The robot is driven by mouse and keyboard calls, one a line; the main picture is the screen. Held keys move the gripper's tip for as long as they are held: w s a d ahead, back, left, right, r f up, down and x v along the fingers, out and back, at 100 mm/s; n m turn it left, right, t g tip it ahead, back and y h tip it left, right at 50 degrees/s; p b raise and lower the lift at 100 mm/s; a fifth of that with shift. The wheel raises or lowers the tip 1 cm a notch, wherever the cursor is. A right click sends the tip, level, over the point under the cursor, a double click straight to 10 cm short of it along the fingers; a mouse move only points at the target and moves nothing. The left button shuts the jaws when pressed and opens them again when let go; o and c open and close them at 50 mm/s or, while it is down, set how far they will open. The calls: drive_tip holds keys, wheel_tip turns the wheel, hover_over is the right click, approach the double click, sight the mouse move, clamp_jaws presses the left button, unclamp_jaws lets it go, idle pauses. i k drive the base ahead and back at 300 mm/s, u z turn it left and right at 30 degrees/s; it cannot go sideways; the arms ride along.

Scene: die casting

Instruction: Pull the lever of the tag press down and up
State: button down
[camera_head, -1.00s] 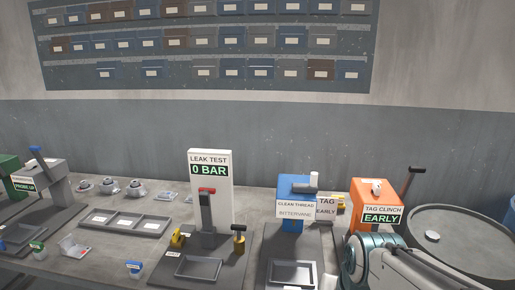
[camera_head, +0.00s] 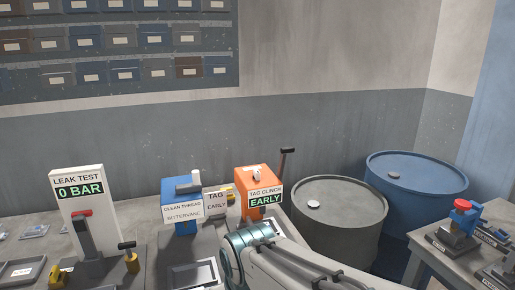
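The tag press is an orange box (camera_head: 256,180) with a white label reading "TAG CLINCH" and a green sign reading "EARLY". Its lever (camera_head: 286,163) is a dark rod on the right side, standing up, with a dark grip at the top. My arm, grey with a teal ring, reaches in from the bottom in front of the press and hides its lower part. My gripper's fingers do not show, so its relation to the lever cannot be seen.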

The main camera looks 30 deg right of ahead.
sight(284, 150)
drive_tip(key=z, duration=0.05)
drive_tip(key=k, duration=0.6)
drive_tip(key=z, duration=0.45)
drive_tip(key=i, duration=0.8)
drive_tip(key=z, duration=0.25)
